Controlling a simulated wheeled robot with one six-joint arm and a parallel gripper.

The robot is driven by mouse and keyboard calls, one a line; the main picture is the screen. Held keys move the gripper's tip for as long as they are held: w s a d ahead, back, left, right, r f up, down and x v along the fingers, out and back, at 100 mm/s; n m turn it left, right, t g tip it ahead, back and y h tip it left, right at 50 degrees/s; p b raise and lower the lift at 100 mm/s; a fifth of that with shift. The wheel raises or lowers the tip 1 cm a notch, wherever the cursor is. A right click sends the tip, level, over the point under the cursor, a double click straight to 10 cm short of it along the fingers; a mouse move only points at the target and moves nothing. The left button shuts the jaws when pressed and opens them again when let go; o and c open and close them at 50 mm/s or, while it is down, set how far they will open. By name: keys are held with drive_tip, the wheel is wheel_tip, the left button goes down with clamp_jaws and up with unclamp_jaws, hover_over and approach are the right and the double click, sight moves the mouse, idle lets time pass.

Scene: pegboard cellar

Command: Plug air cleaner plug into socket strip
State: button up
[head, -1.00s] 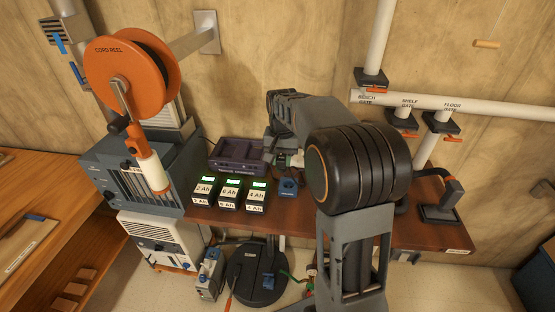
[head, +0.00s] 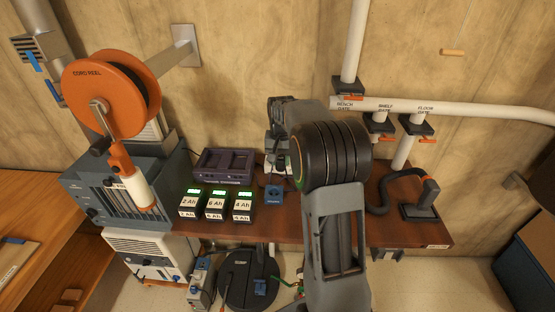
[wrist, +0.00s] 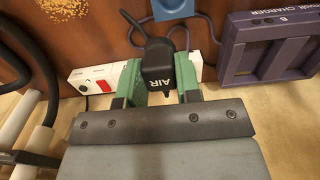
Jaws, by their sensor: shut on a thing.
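In the wrist view my gripper (wrist: 160,82) has its green fingers closed on both sides of a black plug (wrist: 157,63) marked AIR. A dark cord leaves the plug's far end. Behind the plug lies a white socket strip (wrist: 88,78) with a red switch; the plug and fingers cover its middle. I cannot tell whether the plug touches the strip. In the head view my gripper (head: 279,150) is at the back of the bench, small and partly hidden by my arm; the plug cannot be made out there. Which box is the air cleaner is unclear.
A purple charger (head: 224,166) stands left of my gripper, with several batteries (head: 215,204) in front. A blue block (head: 275,193) sits close by. An orange cord reel (head: 108,88) overhangs the left. A hose stand (head: 419,211) is at the bench's right.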

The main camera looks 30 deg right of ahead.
drive_tip(key=w+d+f+p, duration=0.1)
drive_tip(key=w+d+p, duration=0.2)
drive_tip(key=d, duration=0.5)
drive_tip(key=w+d+f+p, duration=0.1)
drive_tip(key=w+d+p, duration=0.3)
drive_tip(key=d+p, duration=0.2)
drive_tip(key=shift+d+f, duration=0.25)
drive_tip(key=shift+d, duration=0.75)
drive_tip(key=shift+w, duration=0.1)
drive_tip(key=shift+f, duration=0.1)
idle(0.4)
drive_tip(key=shift+f+b, duration=0.75)
drive_tip(key=shift+f, duration=0.65)
drive_tip(key=shift+f+b, duration=1.05)
drive_tip(key=shift+f, duration=0.55)
idle(2.0)
